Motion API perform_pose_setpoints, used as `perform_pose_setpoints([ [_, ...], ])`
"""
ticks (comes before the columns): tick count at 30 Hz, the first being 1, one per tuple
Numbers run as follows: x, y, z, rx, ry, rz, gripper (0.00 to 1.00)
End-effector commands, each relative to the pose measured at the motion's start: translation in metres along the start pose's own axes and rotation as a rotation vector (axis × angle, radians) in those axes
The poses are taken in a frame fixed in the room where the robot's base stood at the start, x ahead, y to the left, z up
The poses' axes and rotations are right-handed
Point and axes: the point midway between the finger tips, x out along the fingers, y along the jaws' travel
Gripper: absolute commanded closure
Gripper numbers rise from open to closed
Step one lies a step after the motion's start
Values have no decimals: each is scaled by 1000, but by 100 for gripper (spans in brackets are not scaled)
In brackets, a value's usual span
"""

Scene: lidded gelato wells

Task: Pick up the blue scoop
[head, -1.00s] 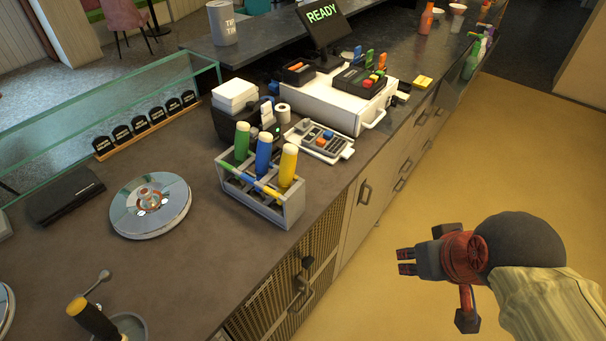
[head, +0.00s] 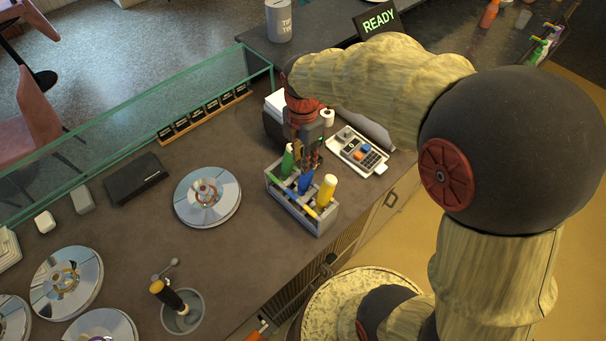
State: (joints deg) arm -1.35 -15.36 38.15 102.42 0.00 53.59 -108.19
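The blue scoop (head: 306,182) stands upright in the middle of a grey rack (head: 325,222), between a green scoop (head: 287,162) on its left and a yellow scoop (head: 327,190) on its right. My gripper (head: 308,162) points down right over the blue scoop, and its fingers hide the top of the handle. I cannot tell whether the fingers are around the handle, touching it or just in front of it, nor how far apart they are. The lower part of the blue scoop is inside the rack.
A keypad panel (head: 357,150) lies right of the rack. A round lid (head: 208,197) is at its left. A glass guard (head: 130,139) and a row of black labels (head: 205,113) run behind. A cup with a black-handled tool (head: 182,310) stands in front. Bare counter surrounds the lid.

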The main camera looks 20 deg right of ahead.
Motion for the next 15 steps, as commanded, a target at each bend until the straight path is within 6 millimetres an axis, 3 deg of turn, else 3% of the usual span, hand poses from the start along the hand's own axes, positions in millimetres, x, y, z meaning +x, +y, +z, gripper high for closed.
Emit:
perform_pose_setpoints([
  [5, 5, 4, 1, -84, 8, -21, 73],
  [15, 59, 2, 0, -91, 9, -23, 73],
])
